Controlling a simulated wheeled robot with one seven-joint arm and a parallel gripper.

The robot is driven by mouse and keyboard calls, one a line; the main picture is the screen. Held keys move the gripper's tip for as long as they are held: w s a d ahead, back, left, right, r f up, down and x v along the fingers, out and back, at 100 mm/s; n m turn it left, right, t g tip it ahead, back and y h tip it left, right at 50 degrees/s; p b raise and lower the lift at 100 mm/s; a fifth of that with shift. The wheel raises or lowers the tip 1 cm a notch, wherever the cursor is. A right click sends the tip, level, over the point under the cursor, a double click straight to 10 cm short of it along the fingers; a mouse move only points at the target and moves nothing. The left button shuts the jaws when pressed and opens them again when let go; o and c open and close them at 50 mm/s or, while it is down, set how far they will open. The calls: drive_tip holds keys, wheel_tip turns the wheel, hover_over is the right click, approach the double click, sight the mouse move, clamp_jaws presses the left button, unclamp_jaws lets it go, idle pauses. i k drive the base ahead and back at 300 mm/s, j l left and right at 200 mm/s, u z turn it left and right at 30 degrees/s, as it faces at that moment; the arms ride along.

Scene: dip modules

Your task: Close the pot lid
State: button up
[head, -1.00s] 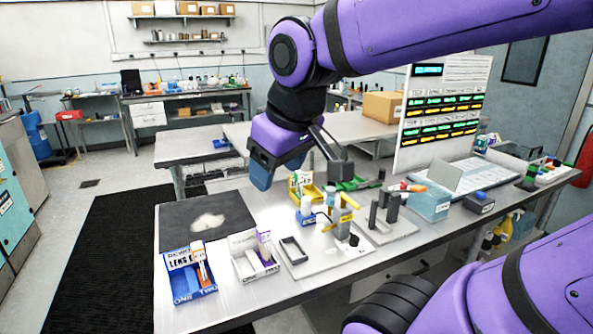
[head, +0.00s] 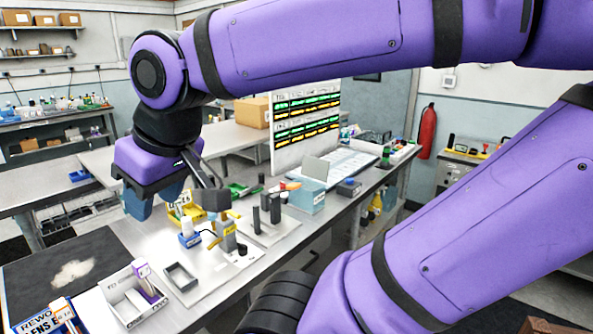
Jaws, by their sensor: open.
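My gripper (head: 155,203) hangs above the left part of the bench. Its blue fingers point down and are apart, with nothing seen between them. It is left of a yellow bin (head: 184,219), and I cannot tell the height gap. No pot or lid can be made out for certain. Small modules stand on the bench: a yellow-and-grey one (head: 227,234) on a pale plate, a white bottle on a blue base (head: 189,236), and dark upright cylinders (head: 265,208). Part of this group may be hidden by my arm.
A white divided box (head: 130,300), a blue labelled box (head: 50,318) and a grey frame (head: 181,276) lie along the front edge. A dark mat (head: 35,280) is at left. A light-blue box (head: 306,196) and a tall sign board (head: 306,130) stand farther back.

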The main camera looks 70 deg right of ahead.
sight(313, 167)
drive_tip(key=k+l, duration=0.2)
drive_tip(key=l, duration=0.3)
drive_tip(key=k+l+u, duration=0.1)
drive_tip(key=l, duration=0.4)
drive_tip(key=k+l, duration=0.3)
drive_tip(key=l, duration=0.2)
drive_tip(key=k+l, duration=0.2)
drive_tip(key=l, duration=0.3)
drive_tip(key=k+l+u, duration=0.1)
drive_tip(key=l, duration=0.4)
drive_tip(key=k+l, duration=0.3)
drive_tip(key=l, duration=0.15)
drive_tip(key=k+l+u, duration=0.1)
drive_tip(key=k+l, duration=0.15)
drive_tip(key=l, duration=0.25)
drive_tip(key=k+l, duration=0.2)
drive_tip(key=l, duration=0.25)
drive_tip(key=k+l+u, duration=0.1)
drive_tip(key=k+l, duration=0.65)
drive_tip(key=l, duration=0.15)
drive_tip(key=k, duration=0.75)
drive_tip(key=i+j, duration=0.25)
drive_tip(key=i, duration=0.15)
drive_tip(key=i+j+u, duration=0.1)
drive_tip(key=i, duration=0.3)
drive_tip(key=i+j, duration=0.3)
drive_tip(key=i+u, duration=0.05)
drive_tip(key=i, duration=0.05)
